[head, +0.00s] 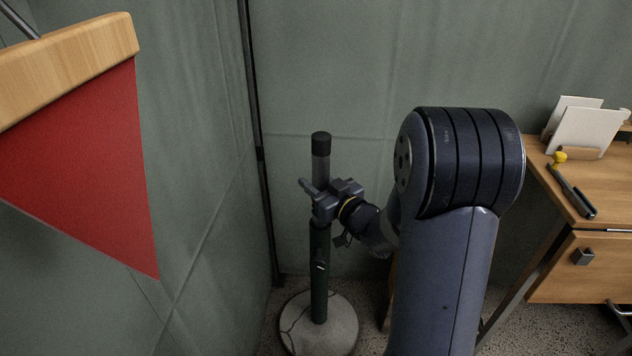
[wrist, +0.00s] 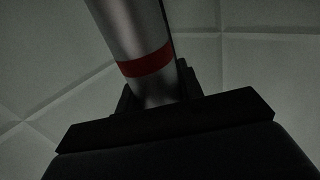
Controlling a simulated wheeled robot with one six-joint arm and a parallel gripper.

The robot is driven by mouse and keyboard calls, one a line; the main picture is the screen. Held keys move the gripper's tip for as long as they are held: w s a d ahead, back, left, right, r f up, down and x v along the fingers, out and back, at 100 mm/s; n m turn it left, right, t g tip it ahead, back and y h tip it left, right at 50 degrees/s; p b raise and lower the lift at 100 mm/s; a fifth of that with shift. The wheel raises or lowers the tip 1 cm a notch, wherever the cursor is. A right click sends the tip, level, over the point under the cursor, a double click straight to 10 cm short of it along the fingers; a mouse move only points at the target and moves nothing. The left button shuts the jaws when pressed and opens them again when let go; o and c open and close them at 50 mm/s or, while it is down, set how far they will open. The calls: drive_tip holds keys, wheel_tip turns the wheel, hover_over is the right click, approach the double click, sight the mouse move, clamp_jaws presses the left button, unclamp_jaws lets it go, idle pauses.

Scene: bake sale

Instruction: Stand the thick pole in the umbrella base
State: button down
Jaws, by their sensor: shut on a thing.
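The thick pole (head: 321,170) is upright in the head view, grey with a black top end. In the wrist view the pole (wrist: 128,28) looks silver with a red band and runs up between the fingers. My gripper (head: 325,197) is shut around the pole. The umbrella base (head: 335,333) is a round, cracked, stone-like disc on the floor with a dark green upright tube (head: 319,290). The pole appears in line above the tube. My gripper hides the stretch near the tube's top, so I cannot tell whether the pole's lower end is inside.
A red pennant (head: 85,165) hangs from a wooden edge (head: 70,62) at the near left. Green wall panels meet in a corner close behind the base.

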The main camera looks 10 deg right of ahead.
drive_tip(key=shift+f+b, duration=1.6)
drive_tip(key=shift+f, duration=0.3)
drive_tip(key=c, duration=0.9)
unclamp_jaws()
drive_tip(key=shift+o, duration=0.2)
drive_tip(key=shift+f, duration=0.1)
drive_tip(key=p+v, duration=0.2)
drive_tip(key=v, duration=0.8)
drive_tip(key=shift+s+p, duration=0.3)
drive_tip(key=shift+s, duration=0.05)
drive_tip(key=shift+d, duration=0.1)
